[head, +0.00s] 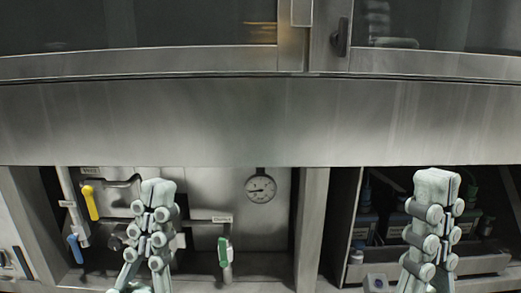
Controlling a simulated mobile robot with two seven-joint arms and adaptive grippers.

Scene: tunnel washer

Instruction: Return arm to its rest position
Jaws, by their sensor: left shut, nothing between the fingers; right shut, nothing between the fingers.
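My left gripper (159,187) is in the lower left of the head view. It points up, shut and empty, in front of the recess with valves. My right gripper (437,180) is in the lower right. It also points up, shut and empty, in front of the open compartment with bottles. Neither gripper visibly holds anything. Both arms come in from the bottom edge, and their lower parts are out of view.
A yellow-handled valve (91,202), a blue handle (75,248) and a green handle (224,251) sit around the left gripper. A round gauge (260,189) is on the recess wall. A steel post (311,228) separates the two bays. A wide steel panel (220,120) spans above.

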